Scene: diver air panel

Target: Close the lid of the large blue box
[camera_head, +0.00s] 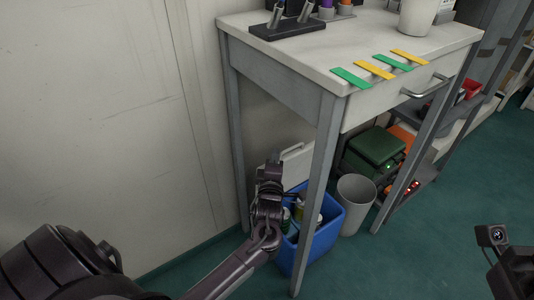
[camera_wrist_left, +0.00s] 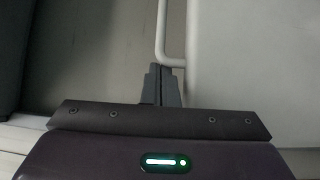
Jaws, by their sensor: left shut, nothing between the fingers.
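The large blue box (camera_head: 325,240) stands on the floor under the table, behind a table leg. Its top is open, with bottles or cans (camera_head: 299,210) inside. A pale lid (camera_head: 297,163) stands raised at its back, partly hidden by my left arm. My left gripper (camera_head: 270,170) is in front of the lid's left part. In the left wrist view its fingers (camera_wrist_left: 162,80) are shut and empty, close to the end of a pale bar (camera_wrist_left: 161,35) beside a white panel (camera_wrist_left: 250,65), likely the lid. I cannot tell whether they touch.
A white table (camera_head: 300,55) with grey legs stands over the box. A grey bin (camera_head: 355,203) is just right of the box. A green case (camera_head: 375,147) sits on a low shelf behind. Part of my right wrist (camera_head: 512,268) shows at lower right; green floor lies open between.

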